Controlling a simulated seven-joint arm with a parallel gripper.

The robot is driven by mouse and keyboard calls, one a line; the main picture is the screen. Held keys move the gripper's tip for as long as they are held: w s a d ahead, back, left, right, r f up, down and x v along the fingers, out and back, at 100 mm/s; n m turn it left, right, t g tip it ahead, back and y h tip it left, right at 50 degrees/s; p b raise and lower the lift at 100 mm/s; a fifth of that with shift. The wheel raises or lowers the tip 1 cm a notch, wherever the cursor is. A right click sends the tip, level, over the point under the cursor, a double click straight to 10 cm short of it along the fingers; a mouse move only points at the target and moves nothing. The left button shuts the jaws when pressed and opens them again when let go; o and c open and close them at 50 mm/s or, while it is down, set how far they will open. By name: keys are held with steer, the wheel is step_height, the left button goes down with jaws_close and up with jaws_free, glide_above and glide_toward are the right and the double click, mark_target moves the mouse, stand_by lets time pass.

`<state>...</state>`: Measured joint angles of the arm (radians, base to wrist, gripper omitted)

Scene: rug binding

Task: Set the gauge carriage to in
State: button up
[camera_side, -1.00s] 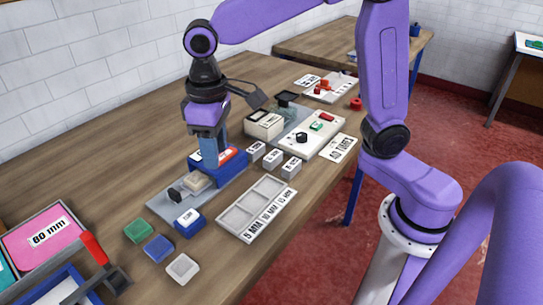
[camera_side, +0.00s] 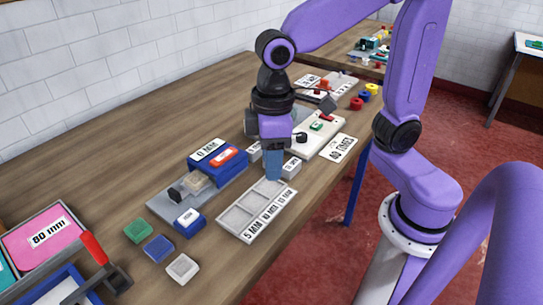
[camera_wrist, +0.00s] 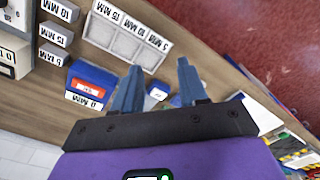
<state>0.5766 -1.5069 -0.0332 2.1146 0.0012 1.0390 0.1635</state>
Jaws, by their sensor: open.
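The gauge stands on the left half of the table: a blue block with a red label (camera_side: 224,158) and a 0 MM sign (camera_side: 207,150), beside a grey plate (camera_side: 162,206). A beige block with a dark piece (camera_side: 197,181) sits on the plate against the blue block; it looks like the carriage, but I cannot be sure. The blue block also shows in the wrist view (camera_wrist: 92,82). My gripper (camera_side: 273,178) is open and empty, to the right of the gauge, above the far end of the tray. Its spread fingers (camera_wrist: 158,82) show in the wrist view.
A tray with 5, 10 and 15 MM compartments (camera_side: 284,197) lies near the front edge. Grey labelled blocks (camera_side: 291,167) stand behind it. A white panel with switches (camera_side: 325,137) is farther back. Small green (camera_side: 138,230), blue (camera_side: 158,248) and white (camera_side: 182,268) blocks lie at front left.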

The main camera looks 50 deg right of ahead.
stand_by(0.4)
steer(key=m, duration=0.9)
glide_above(173, 191)
step_height(173, 191, down, 17)
steer(key=shift+s, duration=0.1)
steer(key=shift+c, duration=0.3)
